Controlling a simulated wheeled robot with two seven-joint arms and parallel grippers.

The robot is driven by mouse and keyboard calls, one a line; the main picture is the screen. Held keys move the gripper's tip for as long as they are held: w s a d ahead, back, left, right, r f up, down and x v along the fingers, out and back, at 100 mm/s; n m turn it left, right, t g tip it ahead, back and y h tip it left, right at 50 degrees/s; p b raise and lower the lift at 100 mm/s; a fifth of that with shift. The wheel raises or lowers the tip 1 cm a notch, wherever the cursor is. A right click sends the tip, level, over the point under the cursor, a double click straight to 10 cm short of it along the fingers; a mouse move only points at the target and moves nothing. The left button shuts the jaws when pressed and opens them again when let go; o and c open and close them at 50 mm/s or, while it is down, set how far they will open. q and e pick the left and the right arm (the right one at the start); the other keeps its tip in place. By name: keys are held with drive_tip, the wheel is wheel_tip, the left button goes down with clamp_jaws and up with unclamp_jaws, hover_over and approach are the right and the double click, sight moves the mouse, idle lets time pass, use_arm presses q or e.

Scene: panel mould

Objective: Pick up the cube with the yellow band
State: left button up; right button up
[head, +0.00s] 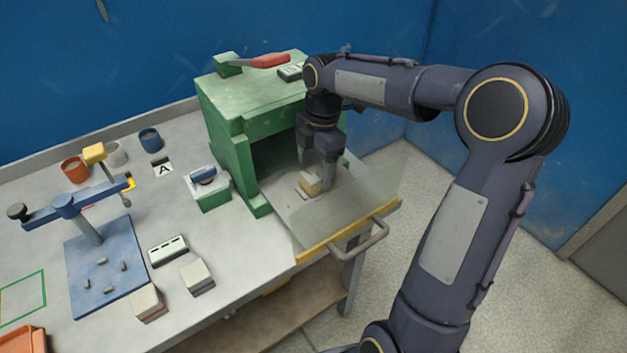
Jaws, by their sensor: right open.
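A small pale cube with a yellowish side (312,186) sits on the plate in front of the green machine's opening. My right gripper (317,180) points down over this cube, jaws open, with a finger on either side of it. I cannot tell whether a finger touches it. The fingers hide part of the cube. Two other pale cubes stand on the table: one with a reddish lower band (148,303), and one with a darker lower edge (197,278). My left gripper is out of view.
The green machine (220,125) stands close behind my right gripper, with a clear panel and yellow-edged bar (335,240) in front. A blue fixture (103,265), a white slotted block (167,250), cups and a green-based block (208,190) stand left.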

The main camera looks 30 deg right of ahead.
sight(314, 173)
wheel_tip(314, 173, down, 3)
drive_tip(key=shift+a+f, duration=0.1)
drive_tip(key=shift+a, duration=0.05)
drive_tip(key=shift+c, duration=0.4)
drive_tip(key=c, duration=1)
drive_tip(key=shift+c, duration=0.2)
drive_tip(key=shift+r, duration=0.3)
